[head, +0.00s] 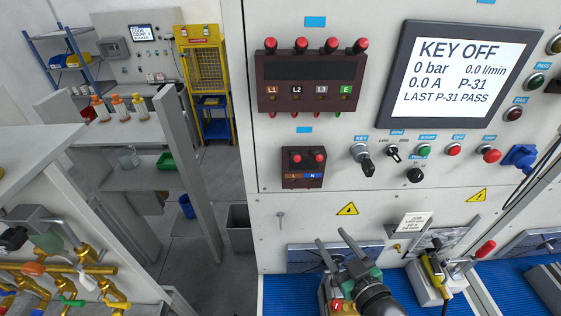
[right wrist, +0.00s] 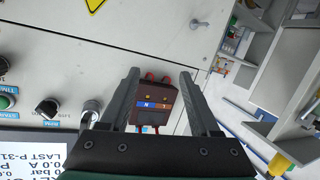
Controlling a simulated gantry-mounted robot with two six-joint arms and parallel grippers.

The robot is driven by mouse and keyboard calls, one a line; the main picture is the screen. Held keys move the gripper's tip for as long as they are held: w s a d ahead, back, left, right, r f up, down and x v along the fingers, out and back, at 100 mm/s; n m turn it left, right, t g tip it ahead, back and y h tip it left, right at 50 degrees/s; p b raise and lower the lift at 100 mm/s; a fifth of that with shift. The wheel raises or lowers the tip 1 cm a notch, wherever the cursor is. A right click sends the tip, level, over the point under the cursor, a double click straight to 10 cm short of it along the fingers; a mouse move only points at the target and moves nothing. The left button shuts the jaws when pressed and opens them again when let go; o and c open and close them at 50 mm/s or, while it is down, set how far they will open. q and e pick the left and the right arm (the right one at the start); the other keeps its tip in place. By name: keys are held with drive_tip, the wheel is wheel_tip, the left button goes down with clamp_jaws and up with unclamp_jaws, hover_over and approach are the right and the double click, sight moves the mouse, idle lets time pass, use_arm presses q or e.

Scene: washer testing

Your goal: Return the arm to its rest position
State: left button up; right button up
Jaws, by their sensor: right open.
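My right gripper (head: 343,248) is at the bottom middle of the head view, in front of the lower panel, fingers apart and empty. In the right wrist view its two fingers (right wrist: 160,95) are spread, with the brown L/N socket block (right wrist: 155,105) showing between them in the background. The screen (head: 457,72) reads KEY OFF and LAST P-31 PASS. The key switch (head: 362,155) sits below the large terminal block and also shows in the right wrist view (right wrist: 89,112). My left gripper is not in view.
The test panel (head: 350,215) fills the right side. A yellow-bodied device (head: 432,272) stands right of my gripper on the blue mat (head: 290,290). Brass piping (head: 70,268) is at lower left. A bin (head: 239,228) stands on the floor beside the panel.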

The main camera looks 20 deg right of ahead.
wheel_tip(320, 180, up, 16)
drive_tip(key=w+a+t+y, duration=0.1)
drive_tip(key=w+a+t, duration=0.2)
drive_tip(key=t, duration=0.1)
drive_tip(key=s+a+r+t, duration=0.1)
drive_tip(key=s+r+t, duration=0.3)
drive_tip(key=r, duration=1)
drive_tip(key=s+a+r+m+t+y, duration=0.1)
drive_tip(key=s+r+t, duration=0.3)
drive_tip(key=s+r, duration=0.4)
wheel_tip(320, 180, up, 7)
drive_tip(key=shift+a+y, duration=0.3)
drive_tip(key=shift+a, duration=0.15)
